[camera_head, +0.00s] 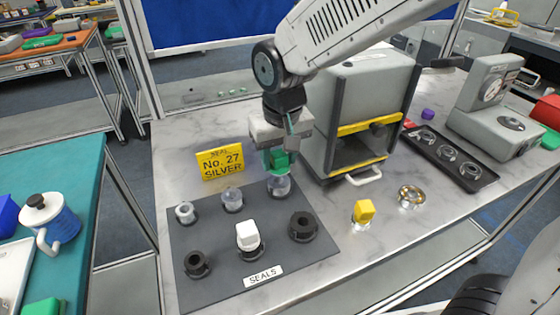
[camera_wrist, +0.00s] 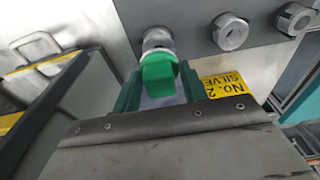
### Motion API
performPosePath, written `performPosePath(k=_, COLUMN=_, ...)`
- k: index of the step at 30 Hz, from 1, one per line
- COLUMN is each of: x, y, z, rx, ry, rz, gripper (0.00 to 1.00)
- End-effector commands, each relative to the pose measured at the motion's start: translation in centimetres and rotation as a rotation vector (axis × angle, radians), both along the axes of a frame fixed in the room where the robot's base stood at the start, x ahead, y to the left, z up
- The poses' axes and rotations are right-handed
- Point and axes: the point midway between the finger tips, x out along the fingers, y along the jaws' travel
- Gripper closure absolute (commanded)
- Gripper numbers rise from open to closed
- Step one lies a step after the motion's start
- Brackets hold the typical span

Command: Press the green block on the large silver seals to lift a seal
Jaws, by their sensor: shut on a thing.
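My gripper (camera_head: 278,154) points down and is shut on the green block (camera_head: 280,161), over the back right corner of the grey seal mat. The green block also shows between the fingers in the wrist view (camera_wrist: 158,76). Right under it is the large silver seal (camera_head: 279,187), the rightmost of the back row, also seen just beyond the block in the wrist view (camera_wrist: 157,38). Block and seal look in contact or very close; I cannot tell which. Two smaller silver seals, one middle (camera_head: 232,203) and one small (camera_head: 185,215), stand to the left.
The mat (camera_head: 220,285) also bears black seals in front, with a white block (camera_head: 247,235) on the middle one. A yellow sign (camera_head: 220,163) stands behind. A box-shaped machine (camera_head: 362,100) is close right of my gripper.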

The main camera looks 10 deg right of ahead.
Motion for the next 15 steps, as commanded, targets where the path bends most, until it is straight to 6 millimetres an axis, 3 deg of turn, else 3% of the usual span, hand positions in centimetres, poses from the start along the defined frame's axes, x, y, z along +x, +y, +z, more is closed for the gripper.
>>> performPosePath(k=15, x=0.0, y=0.0, z=2.9, rx=0.0, ry=-0.001, rz=0.0, gripper=0.85)
